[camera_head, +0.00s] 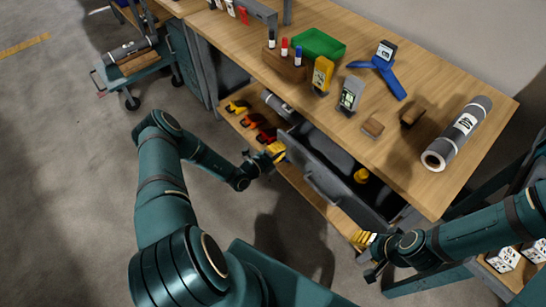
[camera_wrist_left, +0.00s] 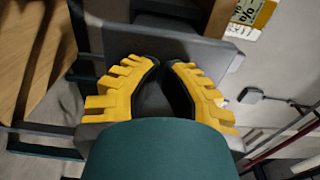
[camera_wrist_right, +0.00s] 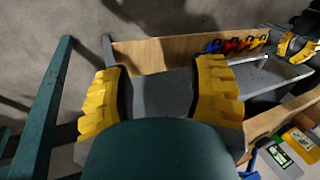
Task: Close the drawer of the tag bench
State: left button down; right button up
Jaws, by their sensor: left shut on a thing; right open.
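The tag bench (camera_head: 235,50) has a wooden top and a grey drawer (camera_head: 325,182) that stands out from its front, open. The drawer's front carries a bar handle, and a small yellow item (camera_head: 361,175) lies inside. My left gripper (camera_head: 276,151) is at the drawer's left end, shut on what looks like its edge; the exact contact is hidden. In the left wrist view its yellow fingers (camera_wrist_left: 160,75) are close together. My right gripper (camera_head: 364,240) is open near the drawer's right end; in the right wrist view a grey panel (camera_wrist_right: 160,95) shows between its fingers.
On the bench top are a grey roll (camera_head: 458,133), a blue stand (camera_head: 380,70), yellow and grey handheld devices, a green bin (camera_head: 318,44) and a marker block. A lower shelf holds colored tools (camera_head: 255,120). A cart (camera_head: 135,65) stands at left; floor between is clear.

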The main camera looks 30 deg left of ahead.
aim_at(304, 138)
pick_arm(q)
jog(key=b+x, duration=0.4)
jog(key=x, duration=0.7)
jog(key=shift+w+d+f, duration=0.1)
jog(key=shift+w, duration=0.2)
jog(key=shift+w+d+b, duration=0.2)
jog(key=shift+w+b, duration=0.1)
jog(key=shift+w, duration=0.2)
jog(key=shift+r, duration=0.2)
pick_arm(e)
notch_tip(304, 138, down, 5)
jog(key=shift+s+a, duration=0.1)
pick_arm(q)
jog(key=shift+w+r, duration=0.1)
jog(key=shift+s+a, duration=0.1)
jog(key=shift+s, duration=0.15)
jog(key=p+v, duration=0.1)
jog(key=v, duration=0.4)
jog(key=shift+s+a, duration=0.15)
jog(key=shift+s, duration=0.15)
jog(key=p+v, duration=0.1)
jog(key=v, duration=0.7)
jog(key=shift+p, duration=0.4)
pick_arm(e)
jog(key=r, duration=0.1)
jog(key=s, duration=0.1)
jog(key=s+r, duration=0.1)
jog(key=shift+s+a+r, duration=0.1)
jog(key=shift+a+r, duration=0.15)
jog(key=shift+r, duration=0.1)
